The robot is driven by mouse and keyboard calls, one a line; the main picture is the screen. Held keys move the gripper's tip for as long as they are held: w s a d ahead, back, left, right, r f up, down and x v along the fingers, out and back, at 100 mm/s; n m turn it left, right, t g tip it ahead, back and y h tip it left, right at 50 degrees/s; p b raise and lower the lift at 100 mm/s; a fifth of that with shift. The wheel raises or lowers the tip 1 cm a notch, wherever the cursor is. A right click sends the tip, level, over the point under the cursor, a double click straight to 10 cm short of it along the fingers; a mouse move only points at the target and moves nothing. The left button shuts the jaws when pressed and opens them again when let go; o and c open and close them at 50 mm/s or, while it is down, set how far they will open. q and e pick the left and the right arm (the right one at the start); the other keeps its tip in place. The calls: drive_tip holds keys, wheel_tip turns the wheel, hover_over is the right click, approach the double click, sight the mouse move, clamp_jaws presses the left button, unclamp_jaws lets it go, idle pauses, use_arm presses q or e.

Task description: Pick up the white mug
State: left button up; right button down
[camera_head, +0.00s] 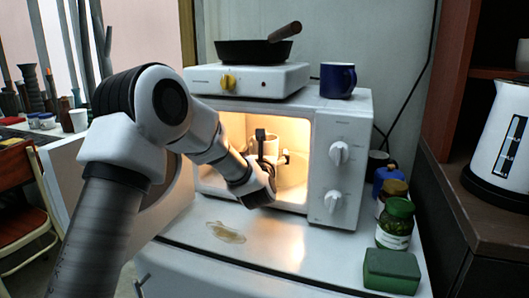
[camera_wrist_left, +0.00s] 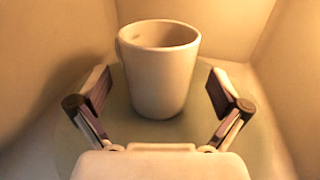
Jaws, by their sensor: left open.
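The white mug (camera_wrist_left: 158,80) stands upright inside the lit microwave (camera_head: 338,130), on a round turntable plate (camera_wrist_left: 110,125). The microwave's warm light tints it cream. In the head view the mug (camera_head: 270,147) is partly hidden by my left gripper (camera_head: 273,144), which reaches in through the open front. In the wrist view my left gripper (camera_wrist_left: 158,80) is open, with one finger on each side of the mug. Gaps show between both fingers and the mug. The mug's handle is not clearly visible. My right gripper is not in view.
A hot plate (camera_head: 248,80) with a black pan (camera_head: 253,52) and a blue mug (camera_head: 338,80) stand on the microwave. Jars (camera_head: 395,222) and a green sponge (camera_head: 391,271) are at the right. The microwave's walls are close around my gripper. A stain (camera_head: 226,232) marks the white surface in front.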

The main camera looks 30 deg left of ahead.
use_arm(q)
drive_tip(key=x, duration=0.3)
drive_tip(key=shift+w+a, duration=0.1)
drive_tip(key=shift+a, duration=0.05)
drive_tip(key=shift+c, duration=1.1)
drive_tip(key=c, duration=1.3)
drive_tip(key=shift+r, duration=0.2)
drive_tip(key=shift+r, duration=0.6)
drive_tip(key=b+v, duration=0.1)
drive_tip(key=v, duration=1.7)
drive_tip(key=shift+f, duration=0.1)
